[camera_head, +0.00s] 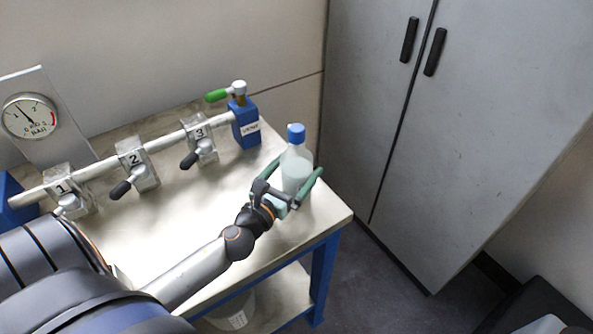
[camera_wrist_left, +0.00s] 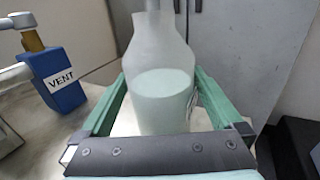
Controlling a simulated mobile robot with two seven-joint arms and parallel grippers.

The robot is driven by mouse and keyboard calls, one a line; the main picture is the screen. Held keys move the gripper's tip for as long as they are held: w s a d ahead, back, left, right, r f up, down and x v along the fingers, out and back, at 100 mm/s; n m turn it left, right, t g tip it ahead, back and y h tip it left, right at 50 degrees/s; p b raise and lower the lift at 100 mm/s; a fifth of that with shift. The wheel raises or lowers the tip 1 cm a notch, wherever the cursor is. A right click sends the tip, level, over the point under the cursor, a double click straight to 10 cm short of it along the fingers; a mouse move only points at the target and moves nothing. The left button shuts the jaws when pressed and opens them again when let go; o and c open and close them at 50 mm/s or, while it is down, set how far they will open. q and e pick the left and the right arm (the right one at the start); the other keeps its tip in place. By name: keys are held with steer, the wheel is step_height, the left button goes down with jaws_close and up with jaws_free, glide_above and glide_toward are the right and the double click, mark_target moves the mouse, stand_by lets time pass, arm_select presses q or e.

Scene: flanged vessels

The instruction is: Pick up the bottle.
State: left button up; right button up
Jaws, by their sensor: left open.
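The bottle (camera_head: 296,168) is translucent with a blue cap and a pale liquid inside. It stands upright near the right end of the table. My left gripper (camera_head: 295,170) is open, with one green finger on each side of the bottle. In the left wrist view the bottle (camera_wrist_left: 163,75) stands between the two fingers (camera_wrist_left: 158,98), with a small gap visible at each side. Its cap is out of the top of that view. The bottle's lower part is partly hidden by the gripper in the head view. My right gripper is not in view.
The metal table (camera_head: 190,235) carries a pipe with numbered valves (camera_head: 133,160), a pressure gauge (camera_head: 31,117) and a blue VENT block (camera_head: 245,125) left of the bottle. A grey cabinet (camera_head: 450,130) stands to the right. The table's right edge is close to the bottle.

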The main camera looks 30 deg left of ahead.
arm_select(q)
steer(key=shift+w, duration=1.35)
steer(key=shift+r, duration=0.1)
jaws_close()
